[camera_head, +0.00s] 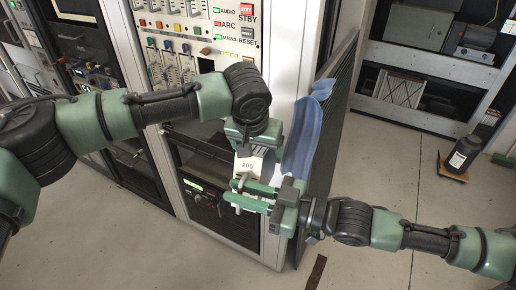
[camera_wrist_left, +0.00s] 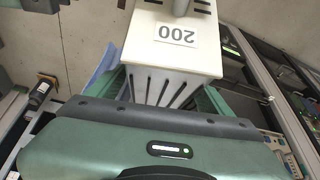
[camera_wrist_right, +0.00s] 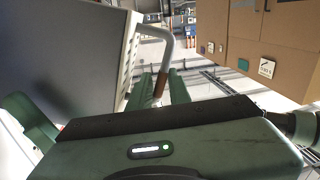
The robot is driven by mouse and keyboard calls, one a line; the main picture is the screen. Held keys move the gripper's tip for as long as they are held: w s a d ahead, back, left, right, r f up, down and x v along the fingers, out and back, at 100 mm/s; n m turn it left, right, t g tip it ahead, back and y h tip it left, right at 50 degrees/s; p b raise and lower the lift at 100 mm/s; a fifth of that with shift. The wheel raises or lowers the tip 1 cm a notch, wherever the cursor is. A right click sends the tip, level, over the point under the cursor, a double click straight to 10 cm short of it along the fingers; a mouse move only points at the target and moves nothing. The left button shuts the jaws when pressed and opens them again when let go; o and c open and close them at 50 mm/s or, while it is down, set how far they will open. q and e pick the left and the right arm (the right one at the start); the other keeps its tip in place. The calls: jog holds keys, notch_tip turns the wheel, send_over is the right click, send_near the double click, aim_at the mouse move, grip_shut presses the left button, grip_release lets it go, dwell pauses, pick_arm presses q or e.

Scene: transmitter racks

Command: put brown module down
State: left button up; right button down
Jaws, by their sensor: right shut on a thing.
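A pale cream module marked "200" (camera_head: 247,164) is held in the air in front of the rack, between my two hands. Its label and slotted body show in the left wrist view (camera_wrist_left: 170,60). My right gripper (camera_head: 252,194) is shut on the module's bent metal handle, at its brown grip (camera_wrist_right: 160,84). My left gripper (camera_head: 250,143) is at the module's opposite end. Its fingers (camera_wrist_left: 160,92) stand spread on either side of the slotted body; contact is not clear. I see no module with a brown body.
A rack (camera_head: 200,50) with coloured controls stands behind my arms. A blue cloth (camera_head: 302,130) hangs on its side, close to my right gripper. A shelf unit (camera_head: 420,95) stands at the back right. The floor at right is mostly clear.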

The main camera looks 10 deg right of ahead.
pick_arm(q)
grip_shut()
pick_arm(e)
jog(key=shift+r, duration=0.2)
pick_arm(q)
jog(key=shift+r, duration=0.2)
pick_arm(e)
jog(key=c, duration=1.4)
grip_release()
jog(key=shift+c, duration=0.2)
jog(key=shift+o, duration=1)
pick_arm(q)
jog(key=shift+f, duration=0.1)
pick_arm(e)
jog(key=shift+w, duration=0.1)
pick_arm(q)
jog(key=shift+s, duration=0.1)
pick_arm(e)
jog(key=shift+d, duration=0.1)
